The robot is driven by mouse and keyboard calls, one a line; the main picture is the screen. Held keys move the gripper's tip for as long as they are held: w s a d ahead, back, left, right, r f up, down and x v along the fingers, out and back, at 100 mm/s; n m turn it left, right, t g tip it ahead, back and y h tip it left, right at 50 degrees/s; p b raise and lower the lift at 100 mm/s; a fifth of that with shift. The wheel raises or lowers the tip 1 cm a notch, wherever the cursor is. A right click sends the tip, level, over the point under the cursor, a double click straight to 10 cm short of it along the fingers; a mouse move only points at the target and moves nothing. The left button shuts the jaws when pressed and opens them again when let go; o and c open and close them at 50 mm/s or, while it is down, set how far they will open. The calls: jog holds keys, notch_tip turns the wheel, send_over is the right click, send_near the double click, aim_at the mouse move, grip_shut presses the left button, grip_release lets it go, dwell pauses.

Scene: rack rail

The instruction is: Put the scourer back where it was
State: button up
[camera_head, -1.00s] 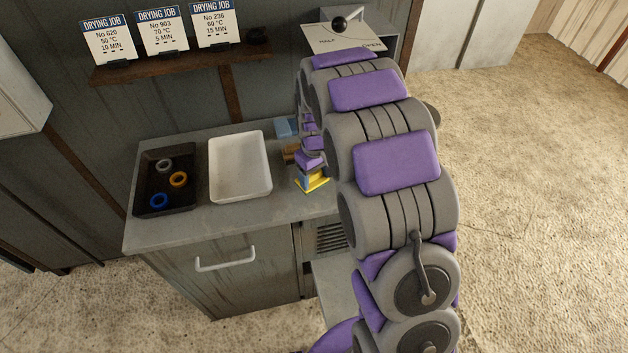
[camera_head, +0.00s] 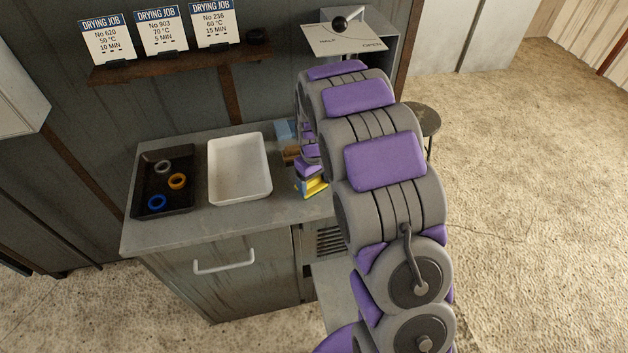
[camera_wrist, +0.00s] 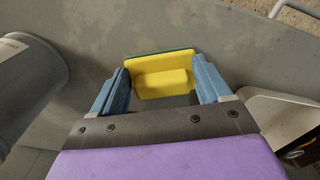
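The scourer (camera_wrist: 162,78) is a yellow block with a wider yellow part and a thin dark green edge at its far side. In the wrist view it sits between the two blue fingers of my gripper (camera_wrist: 163,85), which press close on its sides. In the head view the scourer (camera_head: 317,187) shows as a small yellow patch at my gripper (camera_head: 310,184), over the right part of the grey counter (camera_head: 196,222). My arm hides much of that area. I cannot tell whether the scourer touches the counter.
A white tray (camera_head: 240,197) and a black tray (camera_head: 143,205) with several rings stand left of my gripper. A blue thing (camera_head: 285,132) and a brown thing (camera_head: 290,154) lie just behind it. In the wrist view a grey cylinder (camera_wrist: 28,80) stands at left.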

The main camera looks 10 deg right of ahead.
aim_at(314, 188)
jog(key=shift+o, duration=1.2)
notch_tip(314, 188, up, 11)
jog(key=p, duration=0.3)
jog(key=s+r+m, duration=0.1)
jog(key=s+r, duration=0.4)
jog(key=s, duration=0.4)
jog(key=s+r+m, duration=0.1)
jog(key=s+r, duration=0.3)
jog(key=s, duration=0.5)
jog(key=s+m+g, duration=0.2)
jog(key=s, duration=1.9)
jog(key=shift+a+r+m, duration=0.2)
jog(key=shift+a+m, duration=0.1)
jog(key=shift+f+b, duration=0.1)
jog(key=shift+b, duration=0.2)
